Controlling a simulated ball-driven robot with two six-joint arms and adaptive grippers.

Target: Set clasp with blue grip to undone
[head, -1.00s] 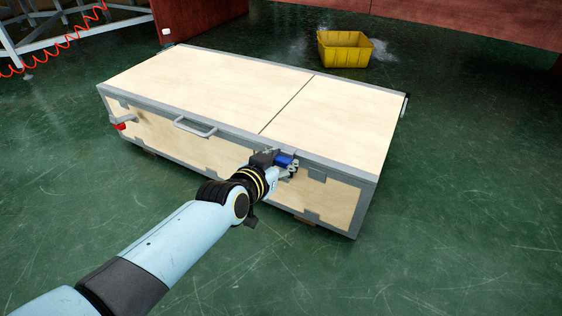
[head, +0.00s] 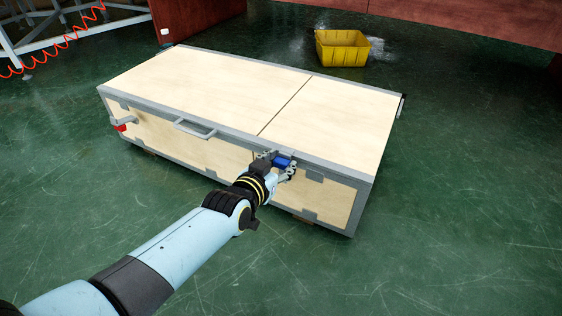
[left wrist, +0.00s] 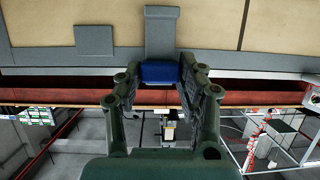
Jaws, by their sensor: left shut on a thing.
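The clasp with the blue grip (head: 282,162) is on the long front side of a pale wooden case (head: 345,115), near the top edge and right of the lid seam. In the left wrist view, the blue grip (left wrist: 159,73) sits at the end of a grey lever (left wrist: 161,35). My left gripper (head: 276,170) is shut on the blue grip, with one finger on each side of it. The fingers partly hide the clasp in the head view. A clasp with a red grip (head: 120,127) is at the case's left end. My right gripper is not in view.
A grey handle (head: 195,130) sticks out of the case's front, left of my gripper. A yellow bin (head: 342,48) stands on the green floor behind the case. The floor in front and to the right is clear.

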